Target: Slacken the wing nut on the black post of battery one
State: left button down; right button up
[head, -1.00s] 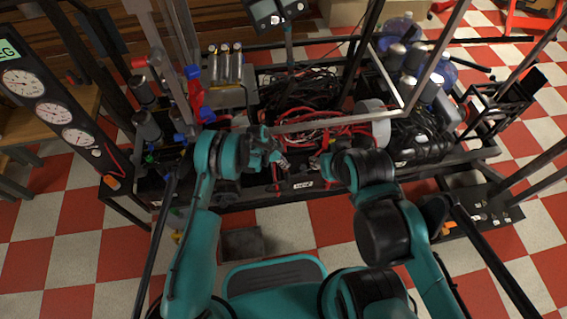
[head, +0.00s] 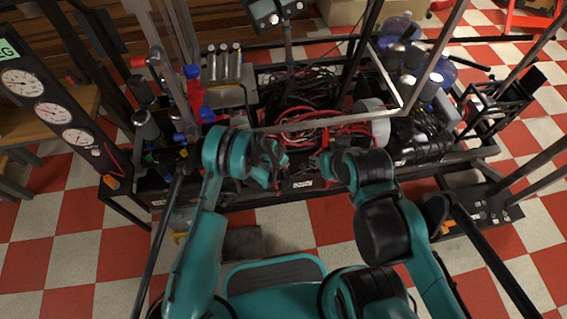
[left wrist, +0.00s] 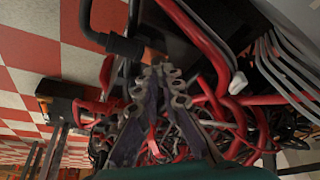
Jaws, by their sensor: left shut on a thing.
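My left gripper (head: 281,168) is in the middle of the head view, low over the front edge of the cart. In the left wrist view its fingers (left wrist: 162,80) come together at the tips, next to a black cable end with a copper-coloured lug (left wrist: 150,54). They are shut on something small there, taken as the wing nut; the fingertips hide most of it. The black post and battery one cannot be made out clearly. My right gripper (head: 322,164) hangs just right of the left one, apart from it; its fingers are too small to read.
Red cables (head: 320,116) and black cables (head: 290,85) fill the cart's middle, close around the left fingers. A gauge panel (head: 52,105) stands at far left. A metal frame bar (head: 330,124) crosses above the cables.

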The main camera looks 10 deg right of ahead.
pick_arm(q)
jog(key=n, duration=0.2)
jog(key=n+t+y, duration=0.1)
jog(key=n, duration=0.1)
jog(key=n+y, duration=0.1)
jog(key=n, duration=0.1)
jog(key=shift+s+d+n, duration=0.2)
jog(key=shift+d+n, duration=0.1)
jog(key=n+y, duration=0.1)
jog(key=n, duration=0.2)
jog(key=n+y, duration=0.1)
jog(key=n, duration=0.2)
jog(key=shift+d, duration=0.2)
jog(key=shift+y, duration=0.3)
jog(key=c, duration=1.7)
grip_release()
jog(key=shift+f, duration=0.1)
jog(key=v, duration=1.2)
jog(key=shift+s, duration=0.15)
